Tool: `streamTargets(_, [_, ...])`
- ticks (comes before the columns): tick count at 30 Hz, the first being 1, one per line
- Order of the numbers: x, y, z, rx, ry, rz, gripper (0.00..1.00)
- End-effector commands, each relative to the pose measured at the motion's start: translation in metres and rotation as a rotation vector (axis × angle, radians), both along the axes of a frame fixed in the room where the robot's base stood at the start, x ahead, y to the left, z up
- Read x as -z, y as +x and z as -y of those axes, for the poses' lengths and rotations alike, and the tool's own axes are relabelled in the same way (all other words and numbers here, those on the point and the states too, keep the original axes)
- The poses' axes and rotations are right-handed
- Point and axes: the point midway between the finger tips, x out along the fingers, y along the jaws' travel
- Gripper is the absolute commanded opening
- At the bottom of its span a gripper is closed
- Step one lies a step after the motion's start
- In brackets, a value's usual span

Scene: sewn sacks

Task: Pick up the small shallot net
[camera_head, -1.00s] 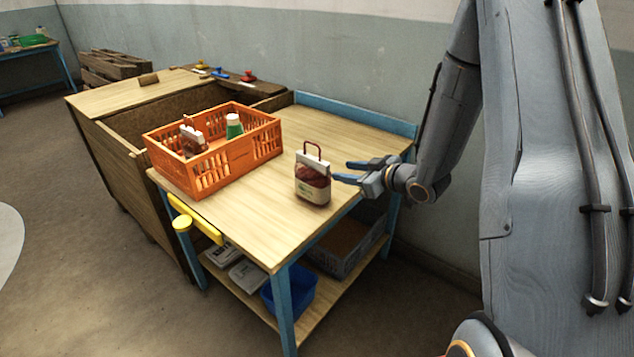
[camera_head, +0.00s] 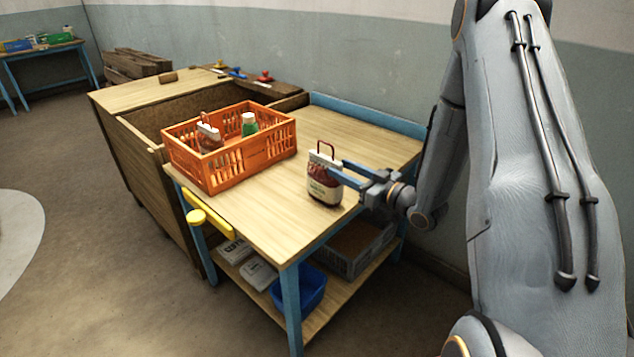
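A small shallot net (camera_head: 322,188) with dark red contents, a pale label, a white top band and a red loop handle stands upright on the wooden worktable (camera_head: 268,215). My gripper (camera_head: 337,168) reaches in from the right at the height of the net's upper part. Its two blue fingers are apart. The nearer finger overlaps the net's right side in the picture; the farther one passes behind its upper right edge. I cannot tell whether either finger touches the net.
An orange crate (camera_head: 236,165) stands on the table to the left, holding a similar red-handled net (camera_head: 209,137) and a green bottle with a white cap (camera_head: 249,125). A blue raised edge (camera_head: 365,114) runs along the table's back.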

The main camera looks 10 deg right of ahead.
Motion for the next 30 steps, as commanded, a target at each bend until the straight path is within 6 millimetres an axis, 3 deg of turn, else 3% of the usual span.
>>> streamTargets(11, [0.0,0.028,-0.017,0.001,0.01,0.006,0.38])
streamTargets(19, [0.003,0.06,-0.036,0.0,0.01,0.007,0.38])
streamTargets(29, [0.005,0.067,-0.04,0.001,0.01,0.005,0.38])
streamTargets(30, [0.005,0.067,-0.04,0.001,0.01,0.005,0.33])
